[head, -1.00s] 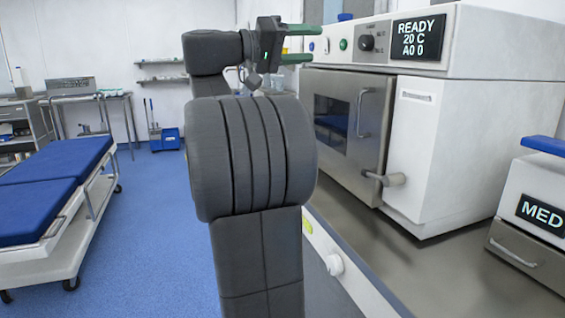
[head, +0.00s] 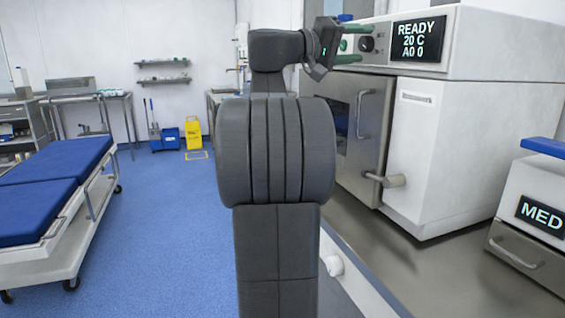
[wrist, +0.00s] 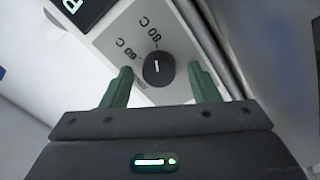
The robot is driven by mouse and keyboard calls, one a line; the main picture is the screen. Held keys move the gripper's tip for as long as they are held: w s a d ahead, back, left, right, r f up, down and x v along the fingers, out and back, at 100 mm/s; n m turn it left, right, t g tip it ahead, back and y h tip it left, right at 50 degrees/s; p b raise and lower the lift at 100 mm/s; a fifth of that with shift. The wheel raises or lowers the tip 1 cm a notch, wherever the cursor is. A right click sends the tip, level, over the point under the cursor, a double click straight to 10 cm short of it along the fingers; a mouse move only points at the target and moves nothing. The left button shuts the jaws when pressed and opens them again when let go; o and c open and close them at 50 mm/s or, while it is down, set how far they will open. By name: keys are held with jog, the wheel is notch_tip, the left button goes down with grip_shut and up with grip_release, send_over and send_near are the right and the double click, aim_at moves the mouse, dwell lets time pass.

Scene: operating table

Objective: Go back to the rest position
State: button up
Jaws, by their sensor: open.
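My gripper (head: 354,45) is raised at the end of my arm in the head view, in front of the white sterilizer's (head: 485,45) control panel. Its two green fingers point right, toward the panel. In the wrist view my gripper (wrist: 162,88) is open, with its green fingers apart and nothing held between them. A black knob (wrist: 158,69) with a white mark shows just beyond and between the fingertips; whether they touch it I cannot tell. In the head view the knob (head: 367,44) is right by the fingertips.
The sterilizer's door handle (head: 361,115) and latch (head: 382,180) stick out below the panel. A steel counter (head: 430,265) carries it and a MED box (head: 535,205). A blue-padded trolley (head: 50,190) stands at left. The blue floor between is clear to a yellow sign (head: 193,133).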

jog(key=n+p, duration=0.1)
jog(key=n, duration=0.1)
jog(key=n+p, duration=0.1)
jog(key=n, duration=0.1)
jog(key=n+p, duration=0.1)
jog(key=p, duration=0.1)
jog(key=shift+s+r+n, duration=0.15)
jog(key=shift+r+n, duration=0.15)
jog(key=shift+n, duration=0.1)
jog(key=n+t+p, duration=0.1)
jog(key=n+p, duration=0.2)
jog(key=n, duration=0.1)
jog(key=n+p, duration=0.6)
jog(key=p, duration=0.1)
jog(key=shift+n+y, duration=0.3)
jog(key=shift+n, duration=0.1)
jog(key=shift+f+n+p, duration=0.15)
jog(key=shift+n+p, duration=0.65)
jog(key=shift+f, duration=0.15)
